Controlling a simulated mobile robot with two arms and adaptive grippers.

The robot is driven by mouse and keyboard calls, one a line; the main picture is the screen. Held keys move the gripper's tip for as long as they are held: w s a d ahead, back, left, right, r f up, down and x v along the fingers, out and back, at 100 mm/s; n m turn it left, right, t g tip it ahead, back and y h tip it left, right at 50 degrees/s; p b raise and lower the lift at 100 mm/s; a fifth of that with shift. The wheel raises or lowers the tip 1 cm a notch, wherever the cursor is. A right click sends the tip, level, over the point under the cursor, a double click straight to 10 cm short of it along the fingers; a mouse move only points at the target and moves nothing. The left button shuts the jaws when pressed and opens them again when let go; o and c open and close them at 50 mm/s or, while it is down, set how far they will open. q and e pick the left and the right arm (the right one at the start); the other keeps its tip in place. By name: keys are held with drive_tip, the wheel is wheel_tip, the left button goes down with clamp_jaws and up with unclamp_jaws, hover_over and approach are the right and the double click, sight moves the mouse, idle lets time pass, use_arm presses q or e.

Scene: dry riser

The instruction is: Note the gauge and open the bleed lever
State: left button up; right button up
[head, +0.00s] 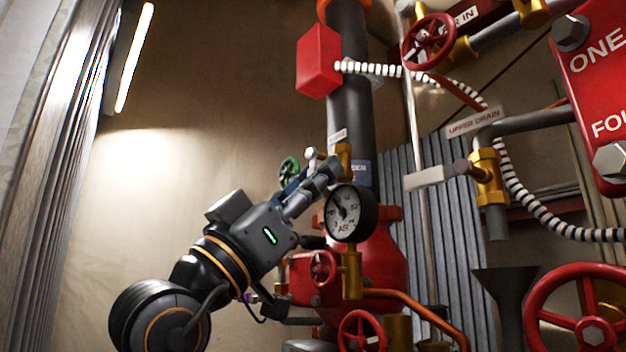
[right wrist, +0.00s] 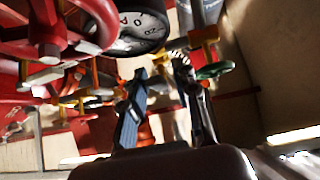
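The round white gauge (head: 343,214) marked AIR has a black rim and sits on a brass fitting in front of the red valve body. Its needle is too small to read surely. It also shows tilted in the right wrist view (right wrist: 132,28). A small pale lever (head: 312,154) on a brass valve (head: 344,156) sits above the gauge, under a white tag; it looks like the bleed lever. My right gripper (head: 318,178) reaches up just below it; contact cannot be told. In the right wrist view its fingers (right wrist: 160,98) stand apart. My left gripper is not in view.
A green handwheel (head: 289,167) is close behind my right gripper. Red handwheels (head: 322,268) stand below the gauge. The upper drain lever (head: 436,177) sticks out at right, near a striped hose (head: 520,192).

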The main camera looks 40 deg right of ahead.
drive_tip(key=v, duration=0.7)
drive_tip(key=shift+a+f, duration=0.2)
idle(0.5)
